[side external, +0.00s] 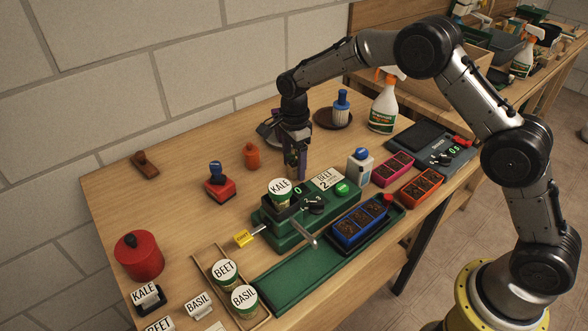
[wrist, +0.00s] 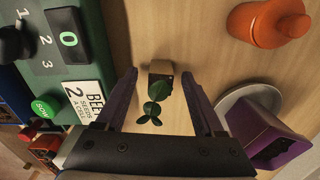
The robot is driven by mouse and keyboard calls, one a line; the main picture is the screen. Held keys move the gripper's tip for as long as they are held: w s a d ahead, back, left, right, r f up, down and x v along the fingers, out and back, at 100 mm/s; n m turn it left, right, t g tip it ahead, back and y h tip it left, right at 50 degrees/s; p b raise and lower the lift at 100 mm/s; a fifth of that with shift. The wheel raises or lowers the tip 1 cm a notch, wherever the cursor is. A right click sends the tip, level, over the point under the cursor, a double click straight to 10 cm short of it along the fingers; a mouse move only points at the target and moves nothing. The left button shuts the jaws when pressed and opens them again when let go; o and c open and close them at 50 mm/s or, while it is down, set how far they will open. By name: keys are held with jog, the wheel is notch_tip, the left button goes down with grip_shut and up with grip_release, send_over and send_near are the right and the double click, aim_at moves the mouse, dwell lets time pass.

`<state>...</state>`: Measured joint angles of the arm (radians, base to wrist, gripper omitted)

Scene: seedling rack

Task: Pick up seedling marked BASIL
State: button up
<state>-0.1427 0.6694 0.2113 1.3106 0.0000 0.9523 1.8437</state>
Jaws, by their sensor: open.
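My gripper (side external: 297,172) points down over the table behind the green seeder. In the wrist view its purple fingers (wrist: 159,76) are apart. A small seedling (wrist: 155,98) with green leaves in a brown block (wrist: 161,69) shows between them, apparently not touched by either finger. No name is readable on it. In the side view I cannot make this seedling out. A round pot with a BASIL label (side external: 244,297) stands in a wooden tray (side external: 262,322) at the front. A BASIL sign (side external: 199,304) stands left of that tray.
The green seeder (side external: 283,238) with a KALE pot (side external: 280,191) stands close in front of my gripper. An orange pot (side external: 251,156) and a red stamp (side external: 219,187) are to its left. The table's back left is mostly clear.

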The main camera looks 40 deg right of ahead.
jog(key=shift+f, duration=0.25)
grip_shut()
jog(key=shift+r, duration=0.15)
